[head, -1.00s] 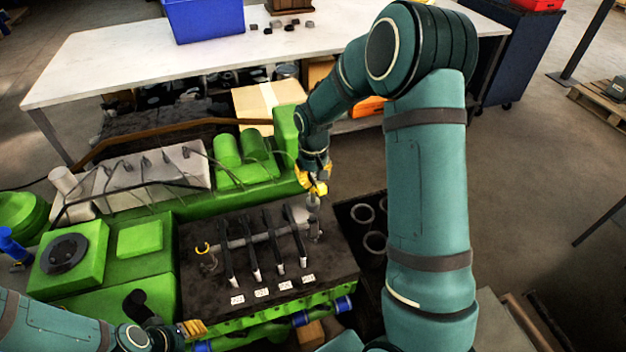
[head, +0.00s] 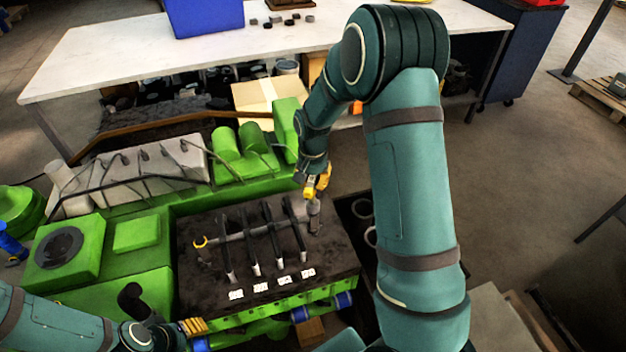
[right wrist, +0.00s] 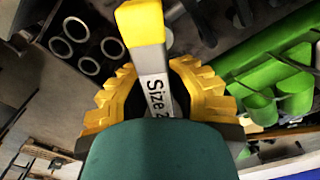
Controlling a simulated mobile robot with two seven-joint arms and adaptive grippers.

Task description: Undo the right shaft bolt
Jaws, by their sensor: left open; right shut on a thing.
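A grey rocker shaft (head: 238,236) with several dark rocker arms lies across the dark top of the green engine. My right gripper (head: 316,187) is above the shaft's right end. In the right wrist view its yellow fingers (right wrist: 160,95) are shut on a grey tool (right wrist: 155,92) with a yellow end and the partly hidden label "Size 2". A grey piece (head: 314,212) shows below the gripper. The right bolt itself cannot be made out there. A yellow ring (head: 200,242) marks the shaft's left end. My left gripper (head: 194,327) is open and empty at the engine's front edge.
A dark tray with metal rings (head: 362,209) stands right of the engine, partly behind my right arm. A white table (head: 110,62) with a blue bin (head: 205,18) stands behind. Green cylinders (head: 240,142) rise behind the shaft.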

